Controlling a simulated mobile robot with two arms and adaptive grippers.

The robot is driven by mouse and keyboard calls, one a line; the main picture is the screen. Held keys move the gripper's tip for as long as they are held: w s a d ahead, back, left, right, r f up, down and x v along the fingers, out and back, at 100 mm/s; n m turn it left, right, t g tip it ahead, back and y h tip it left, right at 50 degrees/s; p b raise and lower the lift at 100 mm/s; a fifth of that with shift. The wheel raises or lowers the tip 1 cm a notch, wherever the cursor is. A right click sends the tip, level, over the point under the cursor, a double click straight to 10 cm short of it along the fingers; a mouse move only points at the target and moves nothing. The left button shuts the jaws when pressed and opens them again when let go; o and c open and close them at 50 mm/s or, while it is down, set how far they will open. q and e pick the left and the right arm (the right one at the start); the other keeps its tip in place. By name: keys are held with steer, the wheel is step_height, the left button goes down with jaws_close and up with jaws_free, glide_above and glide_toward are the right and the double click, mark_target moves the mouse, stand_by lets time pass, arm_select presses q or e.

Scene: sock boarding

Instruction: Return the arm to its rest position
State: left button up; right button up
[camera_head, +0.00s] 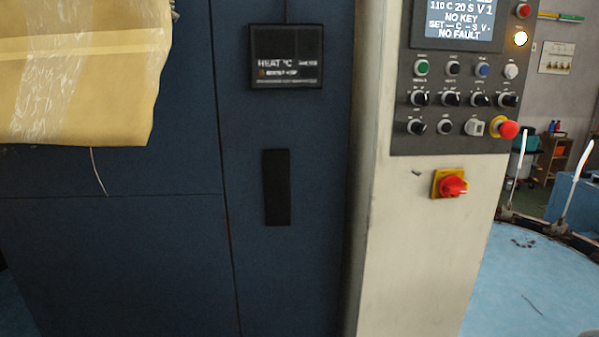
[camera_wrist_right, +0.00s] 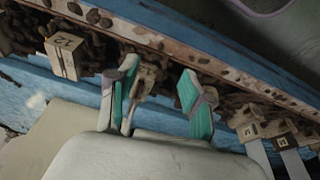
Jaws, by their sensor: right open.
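My right gripper (camera_wrist_right: 160,76) shows in the right wrist view, with two teal-and-grey fingers spread apart. It is open, and I see nothing held between the fingers. Behind the fingers runs a dirty brown chain or rail (camera_wrist_right: 175,50) with block-like holders, one marked 12 (camera_wrist_right: 66,56). I cannot tell how far the fingertips are from it. Neither gripper shows in the head view, and my left gripper is not in view.
The head view faces a dark blue machine cabinet (camera_head: 120,250) and a pale column with a control panel (camera_head: 460,100). A red rotary switch (camera_head: 452,187) sits below it. Yellow wrapped material (camera_head: 85,75) hangs at upper left. White upright forms (camera_head: 577,165) stand at right.

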steer(key=s+f+g, duration=0.1)
steer(key=s+f, duration=0.2)
steer(key=f, duration=0.6)
steer(key=s+d+f, duration=0.1)
steer(key=s+f, duration=0.3)
steer(key=f, duration=0.5)
steer(key=s+f+g, duration=0.1)
steer(key=s+f, duration=0.2)
steer(key=f, duration=0.6)
steer(key=s+d+f, duration=0.2)
steer(key=s+f, duration=0.4)
steer(key=s, duration=0.3)
steer(key=shift+s+f, duration=0.15)
steer(key=shift+s, duration=0.1)
steer(key=shift+s+d, duration=0.1)
steer(key=shift+c, duration=0.7)
steer(key=shift+s, duration=0.1)
